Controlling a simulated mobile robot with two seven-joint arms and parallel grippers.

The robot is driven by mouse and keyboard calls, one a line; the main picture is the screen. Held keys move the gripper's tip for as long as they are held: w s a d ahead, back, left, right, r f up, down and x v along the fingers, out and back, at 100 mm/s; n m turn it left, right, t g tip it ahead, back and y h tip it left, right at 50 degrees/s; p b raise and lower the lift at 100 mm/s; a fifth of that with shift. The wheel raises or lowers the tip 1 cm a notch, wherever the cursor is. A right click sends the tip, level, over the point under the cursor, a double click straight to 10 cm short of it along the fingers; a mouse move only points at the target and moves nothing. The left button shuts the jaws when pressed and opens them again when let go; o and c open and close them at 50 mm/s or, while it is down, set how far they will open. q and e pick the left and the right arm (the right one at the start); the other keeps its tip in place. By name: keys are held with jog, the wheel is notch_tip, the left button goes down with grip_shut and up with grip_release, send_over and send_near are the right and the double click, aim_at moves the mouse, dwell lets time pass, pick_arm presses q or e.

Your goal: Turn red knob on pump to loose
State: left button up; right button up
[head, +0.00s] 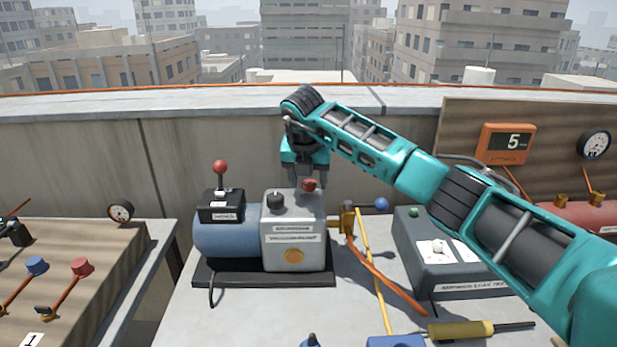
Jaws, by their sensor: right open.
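The pump (293,253) has a blue motor cylinder and a pale grey housing on a black base, standing on the grey table. A red knob (310,185) sits at the top right of the housing. My right gripper (305,178) points down directly over this knob, its jaws open with the fingers around or just behind it; I cannot tell whether they touch it. Any marking for loose is too small to read. A black knob (276,201) is left of the red one. My left gripper is not in view.
A red ball-topped lever (219,168) stands on the pump's black switch box. A brass valve (347,218) with a blue-tipped handle and hoses is at right. A concrete parapet runs behind.

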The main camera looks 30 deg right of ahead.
jog(key=shift+c, duration=0.3)
jog(key=c, duration=1)
jog(key=shift+n, duration=0.4)
jog(key=shift+d+r+n+t+y, duration=0.15)
jog(key=shift+n+t+y, duration=0.25)
jog(key=shift+n, duration=0.6)
jog(key=n+y, duration=0.1)
jog(key=n, duration=0.1)
jog(key=shift+d+n, duration=0.1)
jog(key=shift+n, duration=0.2)
jog(key=n+y+p, duration=0.1)
jog(key=n+y, duration=0.1)
jog(key=n, duration=0.3)
jog(key=shift+d, duration=0.1)
jog(key=shift+n, duration=0.3)
jog(key=o, duration=1.1)
jog(key=shift+c, duration=0.2)
